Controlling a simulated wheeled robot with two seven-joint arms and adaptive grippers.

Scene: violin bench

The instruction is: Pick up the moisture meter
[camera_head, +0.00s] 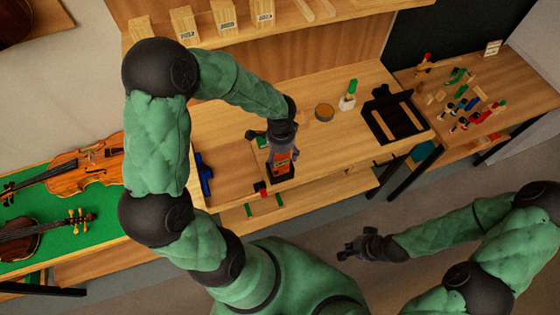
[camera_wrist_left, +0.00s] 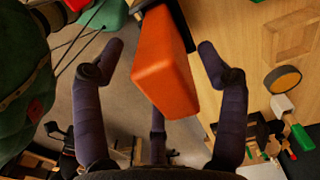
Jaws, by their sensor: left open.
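The moisture meter appears to be the orange block-shaped body (camera_head: 281,161) with a dark part, near the front edge of the bench. In the left wrist view its orange end (camera_wrist_left: 165,65) stands between the spread fingers. My left gripper (camera_head: 281,148) reaches down over it from above, open; in the left wrist view its fingertips (camera_wrist_left: 160,48) lie on both sides of the orange body with visible gaps. The gripper hides part of the meter in the head view. My right gripper (camera_head: 358,245) hangs away from the bench over the floor, with nothing visible in it.
A round amber tin (camera_head: 325,112), a green-capped white bottle (camera_head: 348,96) and a black tray (camera_head: 376,126) are to the right on the bench (camera_head: 225,125). A blue tool (camera_head: 204,176) lies left. Violins (camera_head: 90,168) rest on a green surface. A side table (camera_head: 520,92) holds small items.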

